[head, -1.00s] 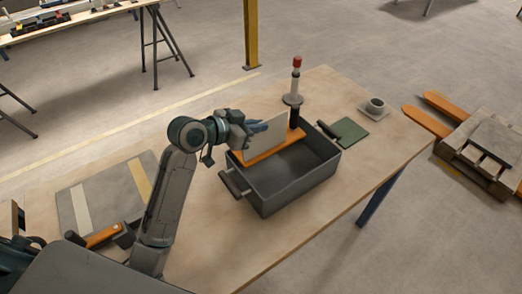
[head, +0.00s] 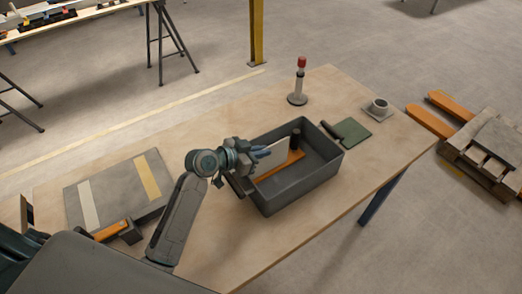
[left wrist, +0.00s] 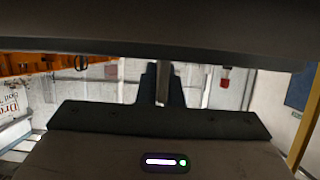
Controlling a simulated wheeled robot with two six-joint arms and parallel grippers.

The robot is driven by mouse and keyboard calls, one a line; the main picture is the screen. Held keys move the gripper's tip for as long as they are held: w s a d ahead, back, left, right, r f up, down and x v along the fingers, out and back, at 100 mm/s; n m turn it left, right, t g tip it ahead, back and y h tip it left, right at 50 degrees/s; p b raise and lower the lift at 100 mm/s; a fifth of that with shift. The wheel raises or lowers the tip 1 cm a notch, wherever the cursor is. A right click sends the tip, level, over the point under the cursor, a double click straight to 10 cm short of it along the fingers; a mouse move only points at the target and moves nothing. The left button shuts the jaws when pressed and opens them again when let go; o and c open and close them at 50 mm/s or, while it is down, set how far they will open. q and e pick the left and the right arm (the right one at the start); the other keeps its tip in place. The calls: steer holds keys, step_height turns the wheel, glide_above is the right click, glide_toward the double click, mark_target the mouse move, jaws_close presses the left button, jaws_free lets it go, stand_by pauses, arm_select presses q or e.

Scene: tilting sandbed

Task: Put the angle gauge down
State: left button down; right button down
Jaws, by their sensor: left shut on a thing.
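The angle gauge is an orange base (head: 281,167) with a pale upright plate (head: 271,158) and a dark cylinder (head: 295,138) at its far end. My left gripper (head: 262,153) is shut on the pale plate. The gauge is within the outline of the grey bin (head: 318,177), low at its left side. Whether its base touches the bin floor I cannot tell. In the left wrist view, the dark fingers (left wrist: 162,84) close on a thin pale edge. My right gripper is not in view.
Behind the bin stands a red-topped post (head: 299,82) on a round base. A grey striped panel (head: 118,190) and an orange-handled tool (head: 112,230) lie left. The table is bare in front.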

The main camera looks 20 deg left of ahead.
arm_select(q)
steer(key=c, duration=1.6)
jaws_free()
steer(key=shift+r, duration=0.1)
steer(key=shift+s+a, duration=0.3)
steer(key=b+v, duration=0.2)
steer(key=v, duration=0.9)
steer(key=shift+r, duration=0.2)
